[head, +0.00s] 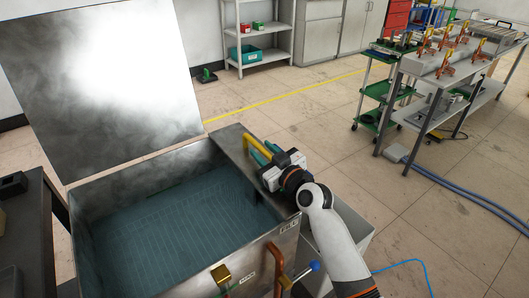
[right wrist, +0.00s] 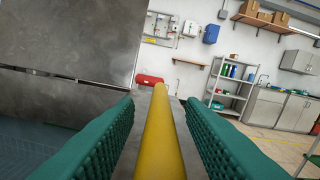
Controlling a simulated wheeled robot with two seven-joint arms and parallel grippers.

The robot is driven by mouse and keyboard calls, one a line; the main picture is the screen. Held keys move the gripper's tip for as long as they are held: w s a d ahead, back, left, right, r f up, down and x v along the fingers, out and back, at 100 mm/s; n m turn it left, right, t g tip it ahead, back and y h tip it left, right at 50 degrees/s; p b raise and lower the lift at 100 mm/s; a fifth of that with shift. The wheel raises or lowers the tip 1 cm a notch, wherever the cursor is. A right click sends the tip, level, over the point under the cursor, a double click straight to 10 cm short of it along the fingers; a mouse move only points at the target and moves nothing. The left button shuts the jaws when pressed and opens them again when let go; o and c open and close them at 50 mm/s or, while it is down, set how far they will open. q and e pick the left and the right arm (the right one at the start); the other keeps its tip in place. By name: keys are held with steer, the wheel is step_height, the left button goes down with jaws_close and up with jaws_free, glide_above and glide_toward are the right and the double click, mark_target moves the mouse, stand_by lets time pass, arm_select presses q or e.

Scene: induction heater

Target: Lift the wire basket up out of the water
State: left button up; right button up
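The open metal tank (head: 85,232) holds blue-green water (head: 175,232). The wire basket (head: 180,225) shows only as a faint grid under the water. A yellow bar handle (head: 258,143) is at the tank's right rim; its link to the basket cannot be made out. My right gripper (head: 262,155) is over that rim. In the right wrist view its green ribbed fingers (right wrist: 160,115) stand on either side of the yellow handle (right wrist: 160,130), with gaps on both sides. It is open and not gripping it. My left gripper is in neither view.
A large raised metal lid (head: 100,80) stands behind the tank. A brass fitting (head: 220,275), a copper pipe (head: 276,270) and a blue-knobbed lever (head: 313,267) are at the tank's front. Shelves and a workbench (head: 450,70) stand farther off, across open floor.

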jaws_close()
steer(key=shift+r, duration=0.1)
step_height(320, 180, up, 19)
steer(key=p, duration=1.4)
steer(key=shift+c, duration=0.9)
jaws_free()
steer(key=shift+o, duration=0.9)
steer(key=shift+f, duration=0.25)
